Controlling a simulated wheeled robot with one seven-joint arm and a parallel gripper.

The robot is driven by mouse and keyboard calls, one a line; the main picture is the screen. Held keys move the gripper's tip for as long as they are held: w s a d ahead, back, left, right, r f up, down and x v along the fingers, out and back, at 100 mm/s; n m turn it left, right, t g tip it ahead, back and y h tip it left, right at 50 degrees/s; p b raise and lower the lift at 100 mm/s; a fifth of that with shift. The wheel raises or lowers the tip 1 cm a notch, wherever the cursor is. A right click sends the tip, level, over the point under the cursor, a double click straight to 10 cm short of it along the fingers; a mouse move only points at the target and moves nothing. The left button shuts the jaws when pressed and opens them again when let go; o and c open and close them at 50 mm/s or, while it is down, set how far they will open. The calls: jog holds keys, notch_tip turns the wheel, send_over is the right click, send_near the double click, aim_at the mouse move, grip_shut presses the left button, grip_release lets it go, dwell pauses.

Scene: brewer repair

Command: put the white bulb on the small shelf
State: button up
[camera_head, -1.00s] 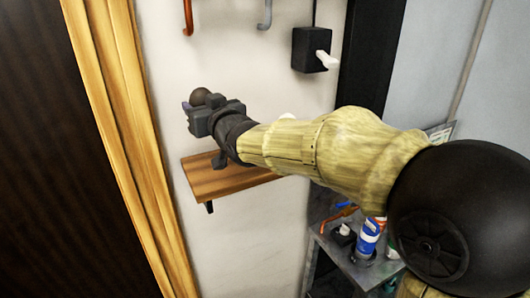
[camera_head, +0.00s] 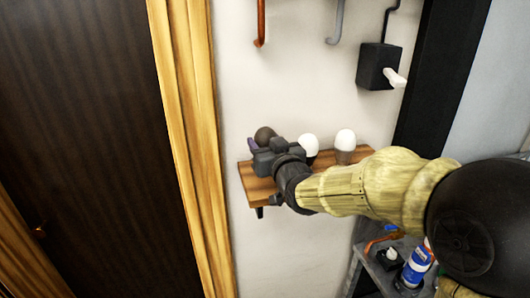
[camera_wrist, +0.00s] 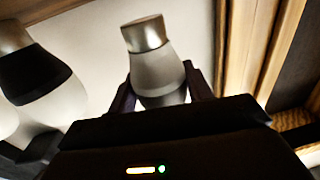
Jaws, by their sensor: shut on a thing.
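My gripper (camera_head: 262,145) is shut on a bulb whose dark round end (camera_head: 265,134) shows above the jaws in the head view. In the wrist view this held bulb (camera_wrist: 154,68) has a silver cap, a pale grey-white body and a dark end between the fingers. The small wooden shelf (camera_head: 245,173) is on the wall, and the gripper is at its left end. I cannot tell whether the held bulb touches the shelf. Two white-topped bulbs, one nearer (camera_head: 309,144) and one farther right (camera_head: 345,140), stand on the shelf beside the gripper.
A wooden door frame (camera_head: 185,140) stands left of the shelf. Hooks (camera_head: 260,25) and a black box with a white lever (camera_head: 377,66) are on the wall above. A grey cart (camera_head: 375,272) with a blue bottle (camera_head: 416,266) is at lower right.

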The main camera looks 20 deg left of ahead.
notch_tip(320, 180, down, 2)
jog(key=shift+a+f+p, duration=0.1)
jog(key=shift+f+p, duration=0.05)
jog(key=shift+p, duration=0.15)
jog(key=shift+w+f, duration=0.1)
jog(key=shift+f, duration=0.15)
jog(key=shift+s, duration=0.25)
jog(key=o, duration=1)
jog(key=shift+w+f, duration=0.1)
